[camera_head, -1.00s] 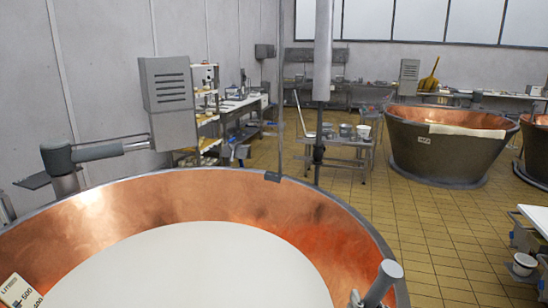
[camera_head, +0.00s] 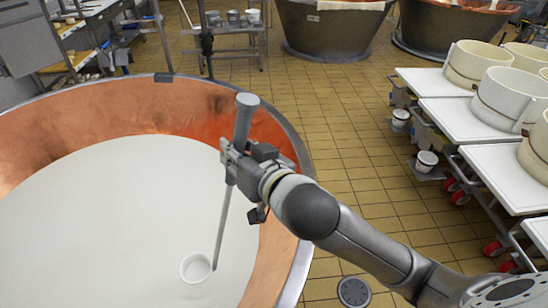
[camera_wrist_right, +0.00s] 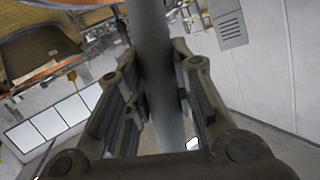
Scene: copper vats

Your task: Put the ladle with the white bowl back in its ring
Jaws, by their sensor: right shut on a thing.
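The ladle has a grey handle (camera_head: 245,112), a thin rod and a white bowl (camera_head: 196,268) at its lower end. My right gripper (camera_head: 240,155) is shut around the handle, over the near right part of the copper vat. The ladle hangs slightly tilted, its bowl low over the white liquid; I cannot tell whether it touches the liquid. In the right wrist view, the handle (camera_wrist_right: 150,50) runs between the two fingers. I cannot make out the ring in these views. My left gripper is out of view.
The large copper vat (camera_head: 205,110) with white liquid (camera_head: 110,225) fills the left. Trolleys with white tops (camera_head: 440,110) carry white round moulds (camera_head: 510,95) at right. Buckets (camera_head: 425,161) stand lower beside them. Tiled floor (camera_head: 345,135) is free between. More vats (camera_head: 330,30) stand behind.

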